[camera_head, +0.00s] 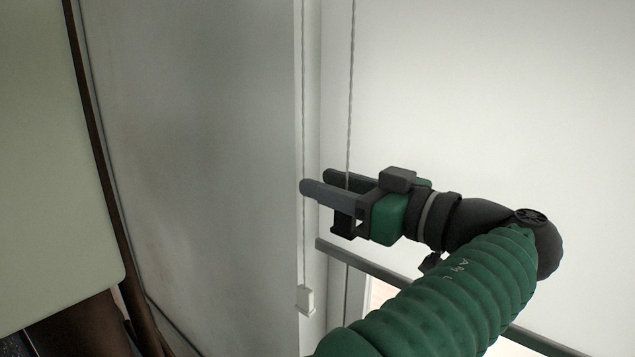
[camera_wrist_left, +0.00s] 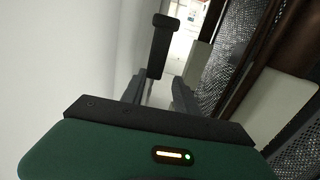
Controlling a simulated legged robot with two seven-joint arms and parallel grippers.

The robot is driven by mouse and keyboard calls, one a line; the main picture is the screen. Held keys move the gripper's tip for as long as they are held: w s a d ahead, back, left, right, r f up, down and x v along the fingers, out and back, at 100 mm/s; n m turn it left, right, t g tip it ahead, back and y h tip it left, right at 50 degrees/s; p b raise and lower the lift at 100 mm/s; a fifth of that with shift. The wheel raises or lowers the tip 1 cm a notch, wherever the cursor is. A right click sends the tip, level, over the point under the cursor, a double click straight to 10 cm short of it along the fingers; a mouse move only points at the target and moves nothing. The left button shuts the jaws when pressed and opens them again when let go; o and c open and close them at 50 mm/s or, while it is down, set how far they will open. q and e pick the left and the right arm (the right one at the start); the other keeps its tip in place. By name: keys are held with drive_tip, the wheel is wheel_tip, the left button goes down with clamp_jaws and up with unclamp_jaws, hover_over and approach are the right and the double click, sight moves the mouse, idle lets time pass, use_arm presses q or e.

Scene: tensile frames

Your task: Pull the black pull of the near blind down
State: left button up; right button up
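My left gripper (camera_head: 313,181) reaches in front of the blind cords at mid-height, its two grey fingers spread apart. A thin cord (camera_head: 350,90) comes down to the fingers and appears to pass between them. A dark piece (camera_head: 344,224) sits just below the fingers; I cannot tell whether it is the black pull or part of the gripper. In the left wrist view a black, thick-ended piece (camera_wrist_left: 159,45), probably the pull, shows in line with the gap between the fingers (camera_wrist_left: 155,88). I see no clear grip on it. My right gripper is not in view.
A second cord (camera_head: 303,120) to the left ends in a white pull (camera_head: 305,299). A pale blind (camera_head: 490,110) fills the right, with a grey rail (camera_head: 350,257) below. A brown-framed pale panel (camera_head: 50,170) stands at the left. Grey wall (camera_head: 200,150) lies between.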

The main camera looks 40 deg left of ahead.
use_arm(q)
drive_tip(key=shift+w, duration=1.05)
drive_tip(key=shift+s+d, duration=0.15)
drive_tip(key=shift+s, duration=0.15)
drive_tip(key=shift+c, duration=1)
drive_tip(key=shift+s+r, duration=0.1)
drive_tip(key=shift+s, duration=0.1)
drive_tip(key=shift+c, duration=1.1)
drive_tip(key=shift+s+a, duration=0.1)
drive_tip(key=shift+a, duration=0.15)
drive_tip(key=shift+c, duration=1.2)
drive_tip(key=shift+a, duration=0.25)
clamp_jaws()
drive_tip(key=shift+w+a+f, duration=0.2)
drive_tip(key=shift+w+a, duration=0.05)
drive_tip(key=shift+w, duration=0.1)
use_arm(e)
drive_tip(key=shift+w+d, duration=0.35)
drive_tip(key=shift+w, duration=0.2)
